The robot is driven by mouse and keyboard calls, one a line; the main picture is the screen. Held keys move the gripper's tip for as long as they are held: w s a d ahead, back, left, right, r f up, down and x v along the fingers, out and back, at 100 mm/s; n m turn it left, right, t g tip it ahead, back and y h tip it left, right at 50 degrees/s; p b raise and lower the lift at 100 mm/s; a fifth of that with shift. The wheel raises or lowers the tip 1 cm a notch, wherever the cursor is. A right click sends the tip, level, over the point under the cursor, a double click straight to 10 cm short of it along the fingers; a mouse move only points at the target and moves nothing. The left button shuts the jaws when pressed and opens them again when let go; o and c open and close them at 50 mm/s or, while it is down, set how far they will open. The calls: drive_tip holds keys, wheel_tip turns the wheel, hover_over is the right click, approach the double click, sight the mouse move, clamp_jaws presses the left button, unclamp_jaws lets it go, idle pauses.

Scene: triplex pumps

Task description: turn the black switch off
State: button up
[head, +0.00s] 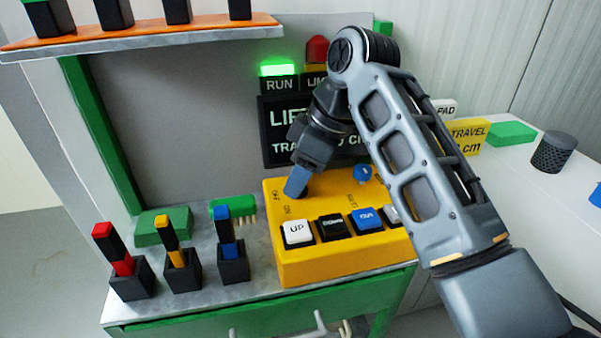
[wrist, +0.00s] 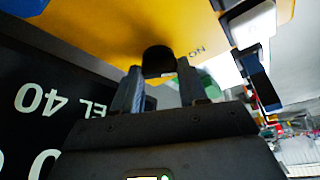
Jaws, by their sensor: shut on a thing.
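The black switch (wrist: 158,60) is a dark rounded knob on the yellow control box (head: 335,262). In the wrist view it sits between the two fingertips of my gripper (wrist: 158,76), with the ON lettering beside it. In the head view my gripper (head: 296,186) reaches down to the back left of the box's top, next to small printed labels. The gripper hides the switch there. My gripper is shut on the switch, one finger on each side. Which way the switch is set cannot be told.
White UP (head: 297,232), black (head: 331,227) and blue (head: 367,219) buttons line the box front. A blue knob (head: 362,173) is at its back right. A dark sign (head: 280,130) stands behind, under a lit green RUN lamp (head: 277,69). Three holders with coloured handles stand left.

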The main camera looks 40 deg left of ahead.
drive_tip(key=shift+r+p, duration=0.1)
drive_tip(key=shift+p, duration=0.35)
drive_tip(key=shift+c, duration=0.2)
drive_tip(key=shift+s+r+m+t+p, duration=0.15)
drive_tip(key=shift+m+t+p, duration=0.25)
drive_tip(key=shift+m+p, duration=0.8)
drive_tip(key=m+t+p, duration=0.1)
drive_tip(key=m+p, duration=0.2)
drive_tip(key=p, duration=0.1)
drive_tip(key=m+t+p, duration=0.1)
drive_tip(key=m+p, duration=0.2)
drive_tip(key=p, duration=0.1)
drive_tip(key=shift+s+m+t, duration=0.1)
drive_tip(key=shift+m+t, duration=0.2)
drive_tip(key=shift+a+f+m+t+h+p, duration=0.15)
drive_tip(key=shift+m+t+h+p, duration=0.35)
drive_tip(key=shift+m, duration=0.8)
drive_tip(key=o, duration=0.8)
drive_tip(key=shift+f, duration=0.1)
